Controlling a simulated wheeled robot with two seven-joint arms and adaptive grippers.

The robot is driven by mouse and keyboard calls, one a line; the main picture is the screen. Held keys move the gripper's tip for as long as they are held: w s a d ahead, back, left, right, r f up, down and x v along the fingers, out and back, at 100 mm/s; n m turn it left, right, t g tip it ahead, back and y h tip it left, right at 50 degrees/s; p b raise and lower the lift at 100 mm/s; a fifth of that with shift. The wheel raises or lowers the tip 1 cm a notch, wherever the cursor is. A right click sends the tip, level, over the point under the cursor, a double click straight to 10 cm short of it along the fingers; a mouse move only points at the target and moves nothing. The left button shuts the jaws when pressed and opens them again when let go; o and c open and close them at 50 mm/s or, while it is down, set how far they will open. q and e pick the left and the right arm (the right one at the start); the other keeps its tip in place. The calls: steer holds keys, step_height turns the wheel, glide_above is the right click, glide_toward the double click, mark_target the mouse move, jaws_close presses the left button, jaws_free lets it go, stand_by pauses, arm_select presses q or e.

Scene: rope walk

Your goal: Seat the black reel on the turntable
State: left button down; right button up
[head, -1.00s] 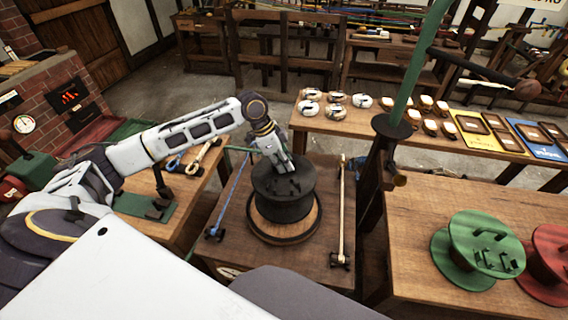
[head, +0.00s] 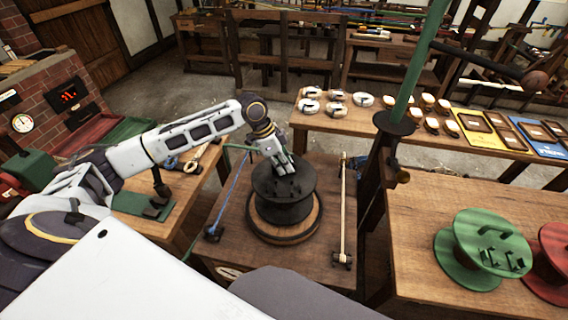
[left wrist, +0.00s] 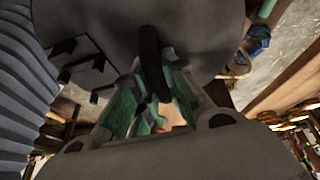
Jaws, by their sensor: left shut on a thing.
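The black reel (head: 284,207) stands upright over the round wooden turntable (head: 284,236) in the head view. Its lower flange is at the turntable's top, with the wooden rim showing around the front. I cannot tell whether it touches fully. My left gripper (head: 283,169) reaches down from above and is shut on the handle on the reel's top flange. In the left wrist view the reel's dark flange (left wrist: 205,30) fills the top, and its black handle (left wrist: 150,60) runs between the fingers. My right gripper is not in view.
A blue rope (head: 231,193) and a pale bar (head: 343,210) flank the turntable on its table. A dark post with a green upright (head: 421,65) stands to the right. A green reel (head: 470,250) and a red reel (head: 549,262) sit on the right bench.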

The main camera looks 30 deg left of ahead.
arm_select(q)
steer(key=shift+f, duration=1.75)
steer(key=c, duration=1.4)
jaws_free()
steer(key=shift+o, duration=0.2)
steer(key=shift+f, duration=0.1)
